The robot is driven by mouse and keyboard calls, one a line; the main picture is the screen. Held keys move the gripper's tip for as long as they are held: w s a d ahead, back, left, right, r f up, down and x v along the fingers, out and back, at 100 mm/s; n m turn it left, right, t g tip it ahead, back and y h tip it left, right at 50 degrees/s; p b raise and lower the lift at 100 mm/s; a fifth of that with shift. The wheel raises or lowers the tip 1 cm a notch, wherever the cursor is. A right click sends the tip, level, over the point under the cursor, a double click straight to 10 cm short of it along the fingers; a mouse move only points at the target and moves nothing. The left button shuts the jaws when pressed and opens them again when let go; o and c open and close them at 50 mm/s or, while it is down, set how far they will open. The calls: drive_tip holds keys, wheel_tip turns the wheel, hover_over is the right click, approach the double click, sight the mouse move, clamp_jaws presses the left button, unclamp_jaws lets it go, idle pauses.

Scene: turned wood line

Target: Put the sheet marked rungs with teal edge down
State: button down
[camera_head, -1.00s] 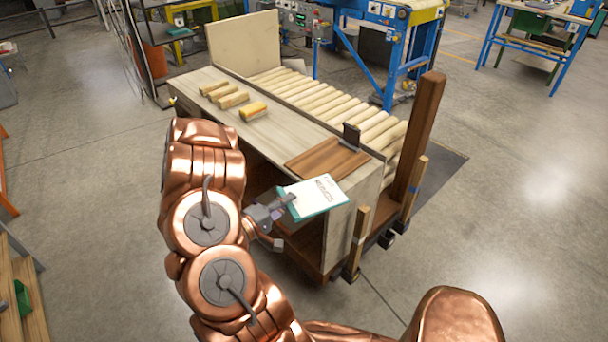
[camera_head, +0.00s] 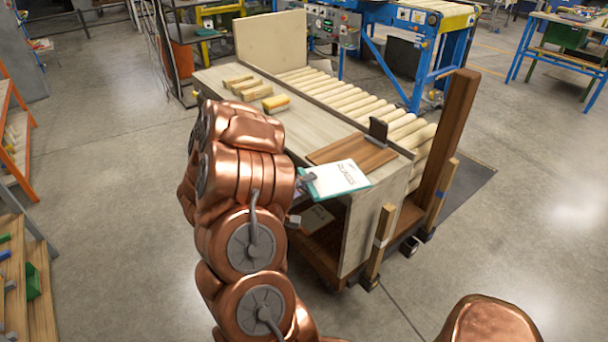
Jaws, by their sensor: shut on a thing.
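The sheet marked rungs (camera_head: 340,179) is white with a teal edge along its left and lower sides. My gripper (camera_head: 303,186) is shut on its left edge, partly hidden behind my copper arm. The sheet is at the front edge of the cart's pale wooden top (camera_head: 300,131), just in front of a brown wooden board (camera_head: 378,153) and overlapping it in the picture. I cannot tell whether the sheet touches the board.
A dark upright holder (camera_head: 378,129) stands on the board's far side. Several wooden blocks (camera_head: 240,84) and a yellow block (camera_head: 276,103) lie on the cart top's left part. Pale rollers (camera_head: 345,95) run behind. A tall brown post (camera_head: 452,125) rises at the right.

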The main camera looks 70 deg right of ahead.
drive_tip(key=w+d+f+b, duration=0.2)
drive_tip(key=d+b, duration=0.2)
drive_tip(key=d, duration=0.1)
drive_tip(key=w+d+f+b, duration=0.2)
drive_tip(key=w+d+b, duration=0.1)
drive_tip(key=d+b, duration=0.2)
drive_tip(key=shift+f, duration=0.3)
drive_tip(key=shift+r, duration=0.1)
idle(0.3)
drive_tip(key=c, duration=1.1)
unclamp_jaws()
